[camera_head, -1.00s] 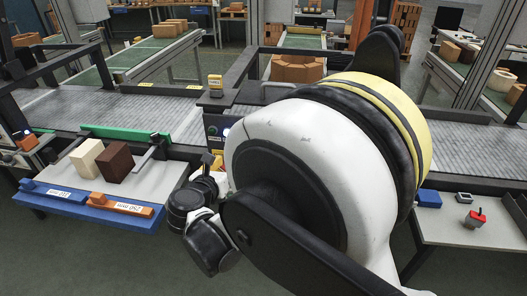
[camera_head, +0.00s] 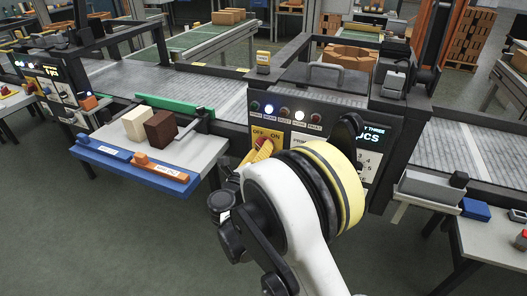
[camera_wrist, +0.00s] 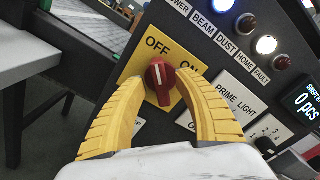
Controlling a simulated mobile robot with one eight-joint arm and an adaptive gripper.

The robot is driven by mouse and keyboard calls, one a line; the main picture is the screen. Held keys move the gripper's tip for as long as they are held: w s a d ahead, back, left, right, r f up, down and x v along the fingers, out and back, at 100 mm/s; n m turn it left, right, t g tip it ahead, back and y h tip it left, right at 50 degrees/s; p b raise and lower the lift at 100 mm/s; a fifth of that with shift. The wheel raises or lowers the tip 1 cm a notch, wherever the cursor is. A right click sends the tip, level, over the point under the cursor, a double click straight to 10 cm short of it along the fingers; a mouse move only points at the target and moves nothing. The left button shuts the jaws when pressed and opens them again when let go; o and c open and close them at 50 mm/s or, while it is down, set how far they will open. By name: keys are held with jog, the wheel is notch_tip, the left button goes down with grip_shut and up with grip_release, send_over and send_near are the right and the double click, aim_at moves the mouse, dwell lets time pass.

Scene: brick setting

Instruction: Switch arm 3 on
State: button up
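The switch is a red rotary knob (camera_wrist: 160,84) on a yellow plate (camera_wrist: 137,66) marked OFF and ON. Its white mark points toward the OFF side. My gripper (camera_wrist: 160,78) is open, with one yellow finger on each side of the knob. The fingertips are close to the plate; I cannot tell whether they touch the knob. In the head view, the yellow plate (camera_head: 275,135) sits on the front of a dark control panel (camera_head: 330,116), with my gripper (camera_head: 262,147) in front of it. My arm hides the panel's lower part.
A row of lamps (camera_head: 284,112) runs above the plate, two lit white. A display (camera_wrist: 305,101) reads 0 pcs. At left, a table (camera_head: 187,153) holds a cream block (camera_head: 137,124) and a brown block (camera_head: 161,128). A grey box (camera_head: 430,187) is at right.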

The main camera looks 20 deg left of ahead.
jog(key=shift+w+d, duration=0.1)
jog(key=shift+w, duration=0.7)
grip_shut()
